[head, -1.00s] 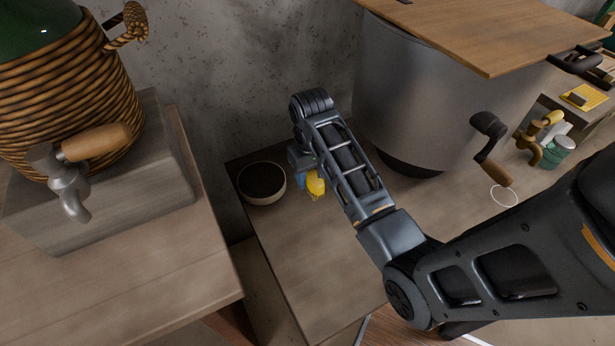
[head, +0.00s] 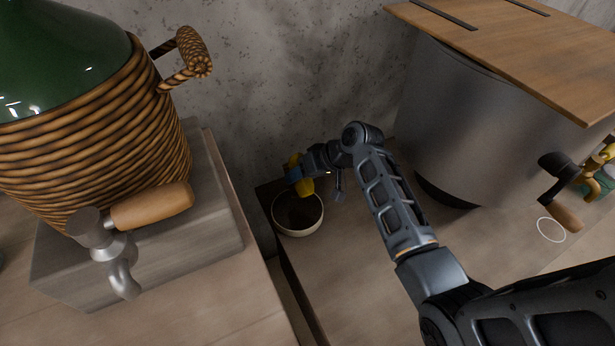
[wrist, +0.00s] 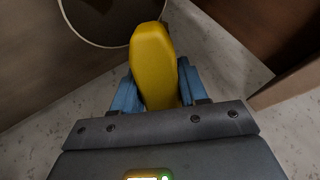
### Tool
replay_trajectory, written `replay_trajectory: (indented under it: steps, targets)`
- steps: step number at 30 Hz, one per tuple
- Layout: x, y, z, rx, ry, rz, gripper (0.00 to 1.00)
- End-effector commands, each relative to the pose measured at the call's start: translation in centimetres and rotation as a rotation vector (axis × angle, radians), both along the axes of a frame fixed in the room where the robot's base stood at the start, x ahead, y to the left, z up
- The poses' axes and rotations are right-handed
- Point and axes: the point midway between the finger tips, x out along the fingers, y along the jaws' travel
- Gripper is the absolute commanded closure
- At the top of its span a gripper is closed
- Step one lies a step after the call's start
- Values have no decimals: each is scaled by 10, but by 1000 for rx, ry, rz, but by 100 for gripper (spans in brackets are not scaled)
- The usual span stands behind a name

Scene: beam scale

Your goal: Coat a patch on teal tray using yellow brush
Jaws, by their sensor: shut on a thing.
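My gripper (head: 299,177) is shut on the yellow brush (head: 306,188), at the far left corner of the low table. In the wrist view the yellow handle (wrist: 155,60) lies between the two blue fingers of my gripper (wrist: 157,88). The brush's bristles are hidden. A pale round bowl (head: 299,235) with a dark inside stands just below the brush in the head view; its rim also shows at the top of the wrist view (wrist: 75,32). I cannot tell whether the brush touches the bowl. I see no teal tray that I can make out.
A wicker-wrapped green jug (head: 105,130) stands on a grey block (head: 190,245) at left, its tap (head: 150,207) jutting forward. A large metal pot (head: 460,120) under a wooden board (head: 520,50) stands right of my arm. A crank-like handle (head: 560,185) and part of a teal item (head: 603,185) are at right.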

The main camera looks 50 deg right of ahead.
Motion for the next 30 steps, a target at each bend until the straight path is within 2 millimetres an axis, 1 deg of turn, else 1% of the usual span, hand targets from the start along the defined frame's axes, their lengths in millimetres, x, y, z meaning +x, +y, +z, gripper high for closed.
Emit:
replay_trajectory:
  steps: [1, 9, 15, 19, 30]
  targets:
    - [0, 0, -7, 0, 0, 0, 82]
    - [0, 0, -34, -1, 2, 0, 82]
    - [0, -1, -51, -1, 2, 0, 82]
    - [0, -1, -54, -1, 2, 0, 82]
    - [0, 0, -54, -1, 3, 0, 82]
